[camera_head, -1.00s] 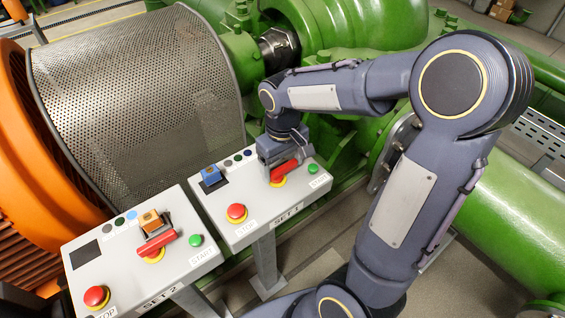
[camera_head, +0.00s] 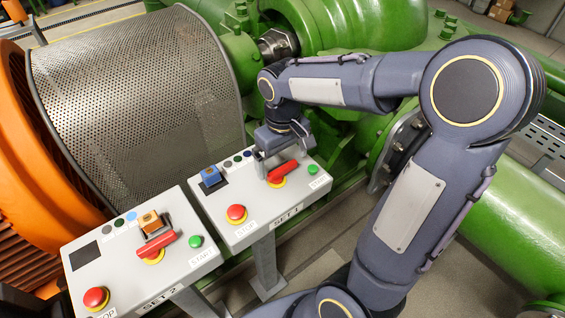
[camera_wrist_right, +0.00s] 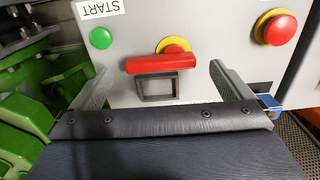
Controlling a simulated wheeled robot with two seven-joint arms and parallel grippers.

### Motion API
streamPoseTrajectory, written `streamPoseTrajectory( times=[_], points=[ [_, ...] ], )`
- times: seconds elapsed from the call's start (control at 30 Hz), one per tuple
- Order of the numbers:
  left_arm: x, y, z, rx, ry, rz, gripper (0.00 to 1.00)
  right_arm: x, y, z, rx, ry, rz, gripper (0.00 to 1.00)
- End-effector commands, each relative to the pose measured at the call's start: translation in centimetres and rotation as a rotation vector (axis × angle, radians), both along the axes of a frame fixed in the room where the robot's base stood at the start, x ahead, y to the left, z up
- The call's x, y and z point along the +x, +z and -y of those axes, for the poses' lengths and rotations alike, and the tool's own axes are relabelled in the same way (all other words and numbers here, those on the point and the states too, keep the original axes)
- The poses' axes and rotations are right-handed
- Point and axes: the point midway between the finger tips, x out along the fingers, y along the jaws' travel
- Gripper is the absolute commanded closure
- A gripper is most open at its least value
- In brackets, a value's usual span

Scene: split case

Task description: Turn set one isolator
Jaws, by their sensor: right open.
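The set 1 isolator is a red bar handle (camera_head: 284,170) on a yellow round plate (camera_head: 277,182), on the grey SET 1 panel (camera_head: 240,204). In the right wrist view the red handle (camera_wrist_right: 163,64) lies crosswise in front of the yellow plate. My right gripper (camera_head: 277,160) is open at the back of this isolator. In the right wrist view its two fingers (camera_wrist_right: 160,74) stand wide apart, one on each side of the handle's ends, with gaps to it. A grey square frame (camera_wrist_right: 157,88) sits between the fingers beside the handle. My left gripper is not in view.
The SET 1 panel carries a red stop button (camera_head: 236,213), a green start button (camera_head: 313,169) and a blue block (camera_head: 210,176). The SET 2 panel (camera_head: 110,262) at the left has its own red handle (camera_head: 156,244) and orange block (camera_head: 149,219). Green machinery stands behind.

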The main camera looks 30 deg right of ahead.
Motion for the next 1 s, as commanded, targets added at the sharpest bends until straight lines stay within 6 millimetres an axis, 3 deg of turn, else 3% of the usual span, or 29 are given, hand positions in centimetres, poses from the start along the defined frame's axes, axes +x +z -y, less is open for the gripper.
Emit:
streamPoseTrajectory(
  times=[0.2,0.33,1.0],
  points=[
    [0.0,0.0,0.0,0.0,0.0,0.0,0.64,0.1,3.8,0.0,0.001,0.0,0.005,0.01],
    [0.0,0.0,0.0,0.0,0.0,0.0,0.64,0.1,5.0,0.0,0.001,0.0,0.003,0.01],
    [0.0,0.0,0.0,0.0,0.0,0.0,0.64,-0.6,5.6,0.0,0.015,-0.006,0.015,0.01]
  ],
)
